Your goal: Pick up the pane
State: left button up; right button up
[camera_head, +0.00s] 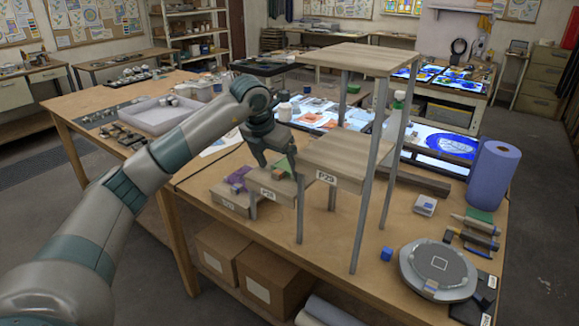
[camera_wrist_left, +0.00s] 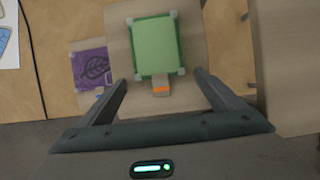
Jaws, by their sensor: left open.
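A green pane (camera_wrist_left: 155,46) with pale corner pieces lies on a wooden step of the stand, with an orange-marked tab (camera_wrist_left: 161,88) at its near edge. In the head view the green pane (camera_head: 284,167) shows only partly beside my gripper. A purple pane (camera_wrist_left: 92,68) with a leaf pattern lies on the lower step to the left; it also shows in the head view (camera_head: 238,176). My left gripper (camera_head: 280,160) is open and empty over the middle step. In the wrist view its fingers (camera_wrist_left: 160,82) stand apart on either side of the tab.
The tall shelf (camera_head: 360,58) and the labelled higher step (camera_head: 338,158) rise on metal legs just right of my gripper. A blue paper roll (camera_head: 494,175) and a round turntable (camera_head: 438,265) stand further right. A pale tray (camera_head: 160,115) is on the left table.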

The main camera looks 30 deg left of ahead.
pick_arm(q)
jog(key=c, duration=1.2)
jog(key=shift+o, duration=0.2)
jog(key=shift+r, duration=0.1)
jog(key=shift+r+b, duration=0.45)
jog(key=shift+r, duration=0.3)
notch_tip(320, 180, up, 8)
jog(key=b, duration=0.2)
jog(key=shift+r+b, duration=0.2)
jog(key=shift+b, duration=0.1)
jog(key=shift+r+p, duration=1.3)
jog(key=shift+r, duration=0.2)
jog(key=shift+s+f, duration=0.1)
